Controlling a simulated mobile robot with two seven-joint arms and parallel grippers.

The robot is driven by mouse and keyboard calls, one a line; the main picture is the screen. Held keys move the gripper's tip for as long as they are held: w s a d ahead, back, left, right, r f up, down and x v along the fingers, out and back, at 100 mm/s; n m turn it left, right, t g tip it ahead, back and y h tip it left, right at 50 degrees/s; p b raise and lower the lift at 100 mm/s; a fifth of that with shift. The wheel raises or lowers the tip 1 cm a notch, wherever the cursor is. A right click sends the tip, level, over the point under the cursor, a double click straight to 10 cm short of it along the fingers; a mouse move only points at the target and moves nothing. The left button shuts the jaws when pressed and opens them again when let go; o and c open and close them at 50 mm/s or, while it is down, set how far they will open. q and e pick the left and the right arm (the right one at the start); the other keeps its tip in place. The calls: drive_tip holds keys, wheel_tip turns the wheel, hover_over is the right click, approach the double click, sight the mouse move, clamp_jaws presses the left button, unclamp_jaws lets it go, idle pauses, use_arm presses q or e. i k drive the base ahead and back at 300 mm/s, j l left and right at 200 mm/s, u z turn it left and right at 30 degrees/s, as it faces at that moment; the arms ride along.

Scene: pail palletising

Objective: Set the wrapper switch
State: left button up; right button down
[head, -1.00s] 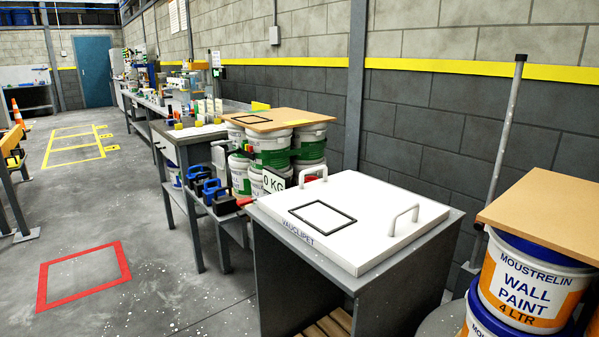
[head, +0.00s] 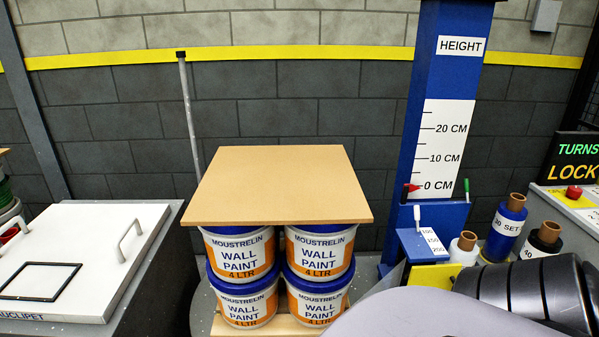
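The wrapper's blue column (head: 398,150) stands right of centre, with a white HEIGHT scale (head: 443,150) marked in centimetres. A red pointer (head: 411,187) sits near 0 CM. A green-handled lever (head: 466,186) stands at the column's right. A white-handled lever (head: 417,214) stands upright on a small blue box with a numbered label (head: 433,240). I cannot tell which of these is the wrapper switch. A dark display (head: 574,160) at the right edge reads TURNS and LOCK, partly cut off. Neither of my grippers is in view.
Stacked wall paint pails (head: 320,250) stand under a brown board (head: 278,186) beside the column. A grey pole (head: 190,115) rises behind. Film rolls (head: 505,232) stand at the right, near a red button (head: 573,192). A white-lidded bench (head: 75,250) is at left.

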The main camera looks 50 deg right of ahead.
sight(574, 193)
drive_tip(key=z, duration=3.55)
drive_tip(key=i+l, duration=0.5)
drive_tip(key=l, duration=0.15)
